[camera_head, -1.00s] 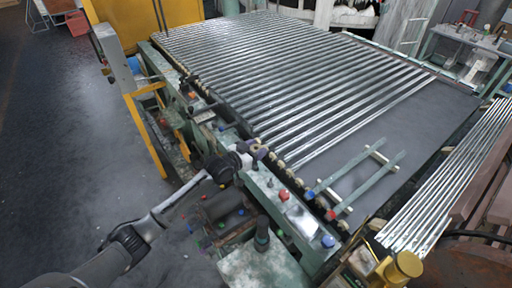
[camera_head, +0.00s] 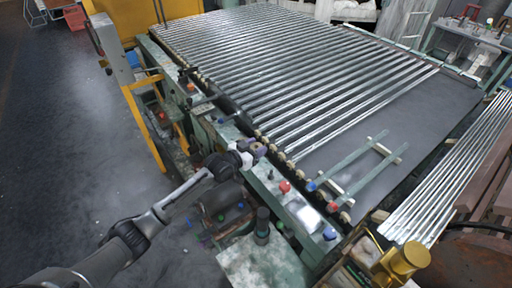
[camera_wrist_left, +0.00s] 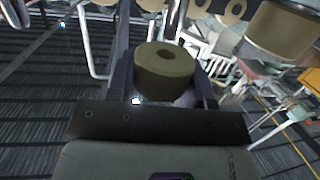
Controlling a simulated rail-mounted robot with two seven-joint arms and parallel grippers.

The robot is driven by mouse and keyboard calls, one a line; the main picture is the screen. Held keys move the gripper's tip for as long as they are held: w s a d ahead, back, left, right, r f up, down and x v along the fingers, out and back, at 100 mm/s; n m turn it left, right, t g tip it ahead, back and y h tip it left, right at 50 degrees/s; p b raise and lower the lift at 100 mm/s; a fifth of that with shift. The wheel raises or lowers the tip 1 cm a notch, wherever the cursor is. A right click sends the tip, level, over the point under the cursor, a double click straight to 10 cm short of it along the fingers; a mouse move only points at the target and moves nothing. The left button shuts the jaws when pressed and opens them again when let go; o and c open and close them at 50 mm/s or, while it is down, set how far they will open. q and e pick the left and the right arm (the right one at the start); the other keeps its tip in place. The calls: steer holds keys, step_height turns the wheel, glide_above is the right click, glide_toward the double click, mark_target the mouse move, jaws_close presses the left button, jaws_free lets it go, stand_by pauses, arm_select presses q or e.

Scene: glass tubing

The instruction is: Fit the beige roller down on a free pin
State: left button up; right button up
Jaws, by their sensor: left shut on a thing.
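My left gripper (camera_head: 255,150) is at the near-left edge of the machine, beside its row of small beige rollers. In the left wrist view the left gripper (camera_wrist_left: 165,85) is shut on a beige roller (camera_wrist_left: 165,72), with a dark finger on each side of it. The roller's flat end, with a dark centre hole, faces up in that picture. The held roller is too small to make out clearly in the head view. I cannot make out a free pin in either view. My right gripper is not in view.
Other beige rollers (camera_wrist_left: 280,28) show close by at the top right of the wrist view. Bright glass tubes (camera_head: 290,60) cover the machine bed. A green rail with red and blue knobs (camera_head: 284,187) runs along its edge. Open floor (camera_head: 70,150) lies to the left.

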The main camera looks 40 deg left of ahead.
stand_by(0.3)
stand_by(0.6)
arm_select(q)
steer(key=shift+p, duration=0.45)
stand_by(0.7)
stand_by(0.4)
steer(key=shift+f+b, duration=0.4)
steer(key=shift+f, duration=0.55)
steer(key=shift+f+b, duration=0.6)
steer(key=shift+f, duration=0.25)
steer(key=shift+f+b, duration=0.4)
steer(key=shift+f, duration=0.2)
